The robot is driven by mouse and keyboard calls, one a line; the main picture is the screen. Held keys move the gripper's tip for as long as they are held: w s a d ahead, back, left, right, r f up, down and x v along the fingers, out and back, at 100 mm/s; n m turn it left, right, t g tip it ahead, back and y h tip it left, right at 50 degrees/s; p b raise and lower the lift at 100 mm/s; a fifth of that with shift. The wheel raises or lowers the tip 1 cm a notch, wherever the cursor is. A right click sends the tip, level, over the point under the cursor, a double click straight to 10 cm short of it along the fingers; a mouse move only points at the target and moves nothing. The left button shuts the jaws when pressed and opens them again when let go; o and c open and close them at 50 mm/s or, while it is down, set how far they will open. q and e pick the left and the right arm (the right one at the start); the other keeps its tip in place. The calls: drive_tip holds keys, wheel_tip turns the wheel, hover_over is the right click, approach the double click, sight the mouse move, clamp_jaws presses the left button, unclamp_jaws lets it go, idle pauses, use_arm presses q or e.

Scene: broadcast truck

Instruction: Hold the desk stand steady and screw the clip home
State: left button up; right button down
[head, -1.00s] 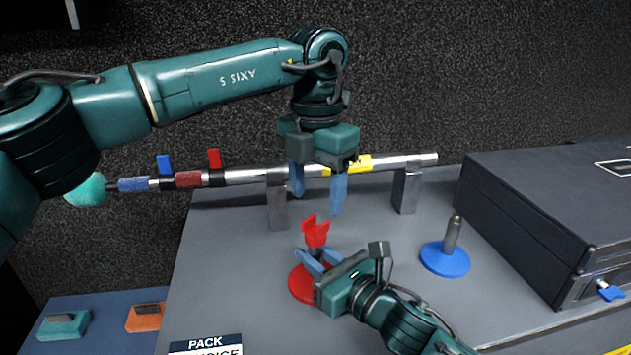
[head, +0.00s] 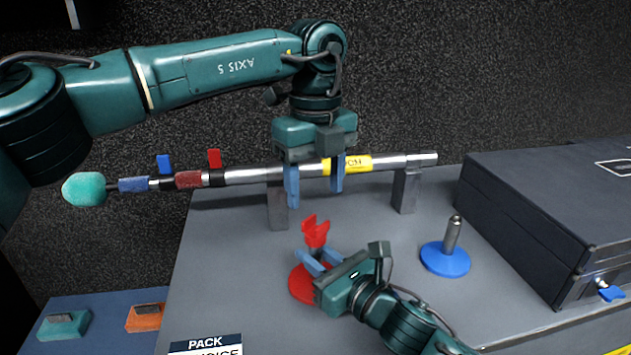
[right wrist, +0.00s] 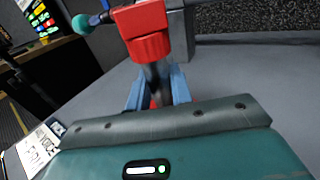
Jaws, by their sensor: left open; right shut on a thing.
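The red desk stand has a round red base (head: 301,287) on the grey bench and an upright post. A red forked clip (head: 316,233) sits on top of the post and looks large in the right wrist view (right wrist: 148,47). Whether its thread is fully seated cannot be seen. My right gripper (head: 312,258) is shut on the post below the clip; its blue fingers flank the dark post in the right wrist view (right wrist: 158,88). My left gripper (head: 314,198) is open and empty, pointing down above the clip, apart from it, its fingers overlapping the pole in the picture.
A silver pole (head: 245,175) with a yellow label lies across grey supports (head: 405,190) behind the stand. Red and blue clips and a teal foam tip are at its left. A blue stand (head: 445,260) is to the right, beside a dark case (head: 530,225). A label (head: 206,347) lies in front.

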sight(316, 226)
use_arm(q)
drive_tip(key=shift+f, duration=0.1)
drive_tip(key=shift+f, duration=3.9)
drive_tip(key=shift+c, duration=0.2)
drive_tip(key=c, duration=1.1)
drive_tip(key=shift+c, duration=0.2)
